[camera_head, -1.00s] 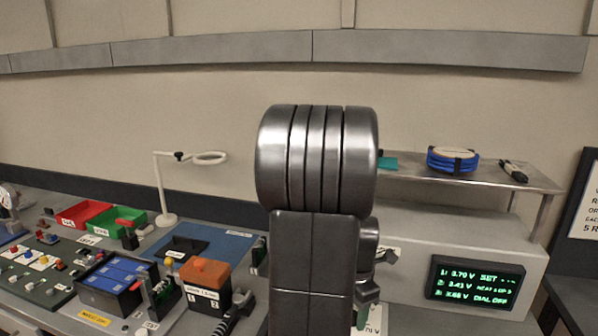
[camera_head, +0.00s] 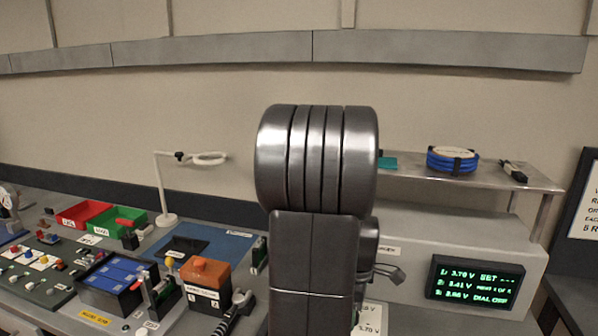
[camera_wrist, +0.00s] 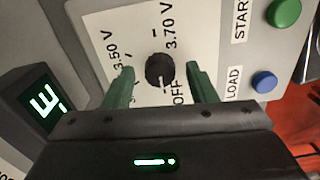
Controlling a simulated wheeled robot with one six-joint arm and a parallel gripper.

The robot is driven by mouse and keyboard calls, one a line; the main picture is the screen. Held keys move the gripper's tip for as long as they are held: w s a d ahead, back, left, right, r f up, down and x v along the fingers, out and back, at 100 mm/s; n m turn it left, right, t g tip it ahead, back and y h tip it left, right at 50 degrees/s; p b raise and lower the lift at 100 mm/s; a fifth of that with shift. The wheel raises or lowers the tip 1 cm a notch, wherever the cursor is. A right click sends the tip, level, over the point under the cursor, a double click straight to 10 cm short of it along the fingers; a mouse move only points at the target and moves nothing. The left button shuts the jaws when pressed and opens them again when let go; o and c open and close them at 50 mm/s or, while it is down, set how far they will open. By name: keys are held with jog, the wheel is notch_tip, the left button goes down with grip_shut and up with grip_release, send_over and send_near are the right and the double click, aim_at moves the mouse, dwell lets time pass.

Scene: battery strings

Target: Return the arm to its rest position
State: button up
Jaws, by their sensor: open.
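My gripper (camera_wrist: 162,82) is open in the wrist view, its two green fingers apart. A black dial knob (camera_wrist: 158,69) on a white panel (camera_wrist: 110,22) shows between the fingertips, with gaps on both sides. Labels 3.50 V, 3.70 V and OFF surround the knob. In the head view my arm stands upright in the middle and hides most of my gripper and the panel. A display (camera_head: 475,283) at the right shows green readings, and its last line appears to read DIAL OFF.
A green START button (camera_wrist: 283,13) and a blue LOAD button (camera_wrist: 263,82) sit beside the dial. A shelf (camera_head: 520,180) holds a blue cable coil (camera_head: 452,162). The left bench carries red (camera_head: 84,213) and green (camera_head: 120,219) bins, a blue battery pack (camera_head: 117,272) and an orange-topped box (camera_head: 206,284).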

jog(key=m, duration=1.1)
dwell(0.3)
jog(key=shift+r, duration=0.1)
dwell(0.3)
